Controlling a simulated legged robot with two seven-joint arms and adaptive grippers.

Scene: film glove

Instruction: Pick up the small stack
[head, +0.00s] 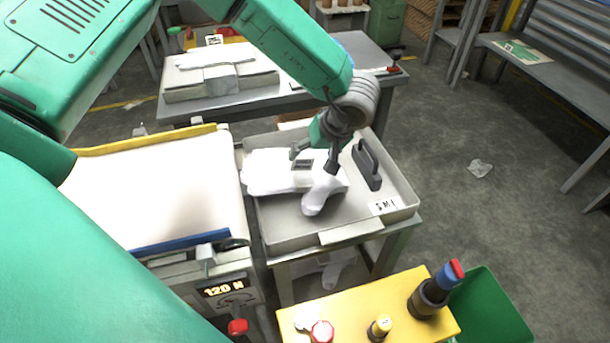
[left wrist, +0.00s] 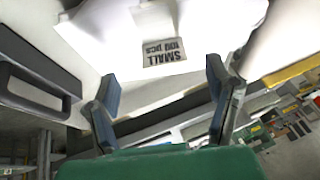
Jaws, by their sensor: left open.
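A white stack (head: 262,180) of glove-like film lies in a shallow grey tray (head: 290,235). One white lobe hangs toward the tray's front. In the left wrist view the white stack (left wrist: 110,35) fills the top, with a grey label (left wrist: 163,50) reading "SMALL 100 pcs". My left gripper (head: 314,160) is above the stack, its fingers apart. In the left wrist view the open gripper (left wrist: 162,98) has its fingertips on either side below the label, with nothing seen between them. I cannot tell whether the fingers touch the stack. My right gripper is not in view.
A dark grey handle-shaped piece (head: 368,165) stands in the tray right of the stack. A white-topped machine (head: 150,190) with a "120 N" display is at left. A yellow box (head: 345,310) with knobs and a green bin (head: 495,310) are in front. Floor at right is mostly clear.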

